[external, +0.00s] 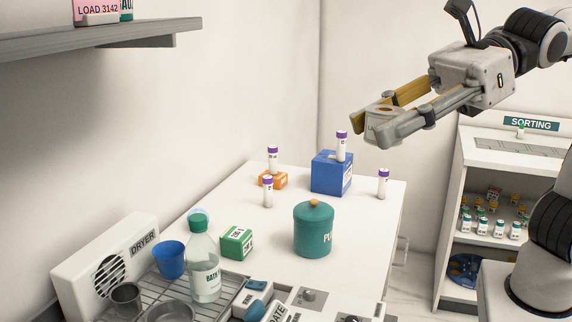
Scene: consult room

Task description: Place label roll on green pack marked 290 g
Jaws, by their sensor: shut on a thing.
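My gripper (392,122) is at the upper right, high above the table's right side. It is shut on the label roll (383,125), a pale ring held between its fingertips; the fingers hide part of it. The green pack (237,242) is a small green box with a white label on the table, left of the teal canister. Its print is too small to read for certain. My gripper is above and to the right of the pack, well apart from it.
A teal canister (314,230) with an orange knob stands right of the pack. A clear bottle (204,262) and a blue cup (170,259) stand to its left. Purple-capped vials stand around a blue box (331,174) and an orange box (279,181) behind. A shelf (110,42) juts out upper left.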

